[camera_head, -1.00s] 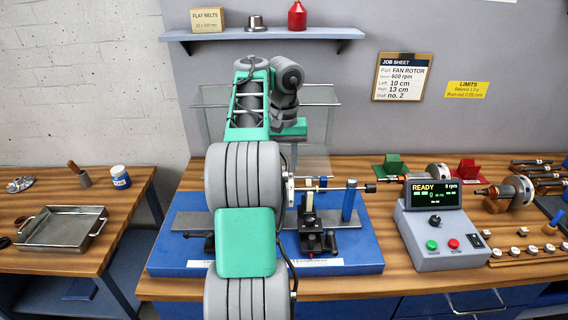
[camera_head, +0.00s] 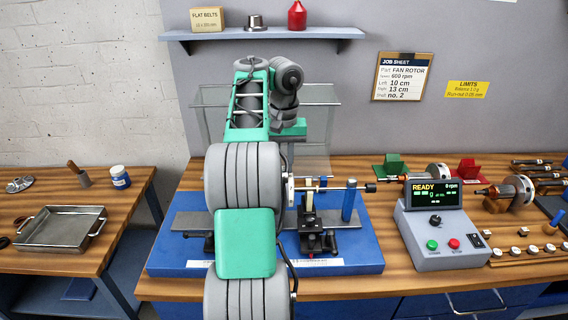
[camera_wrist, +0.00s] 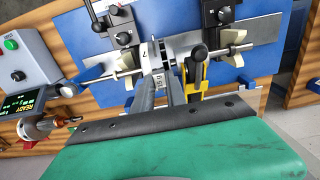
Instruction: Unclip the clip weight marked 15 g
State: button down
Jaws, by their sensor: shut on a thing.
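In the wrist view the clip weight marked 15 g (camera_wrist: 159,82) is a small pale piece with its label facing my camera. It sits at the edge of the rotor (camera_wrist: 147,54), seen nearly edge-on. I cannot tell whether the clip still touches the rotor rim. In the head view my arm hides the gripper, the clip and most of the rotor; the rotor's shaft (camera_head: 340,188) sticks out to the right.
The balancing machine's blue base (camera_head: 350,262) and black supports (camera_head: 316,240) lie under the shaft. A yellow and black arm (camera_wrist: 194,82) stands close right of my fingers in the wrist view. The control box (camera_head: 440,238) reads READY. A metal tray (camera_head: 62,246) stands on the left table.

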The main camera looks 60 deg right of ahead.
jog(key=shift+r, duration=0.1)
notch_tip(320, 180, up, 6)
jog(key=p, duration=0.5)
jog(key=shift+f, duration=0.2)
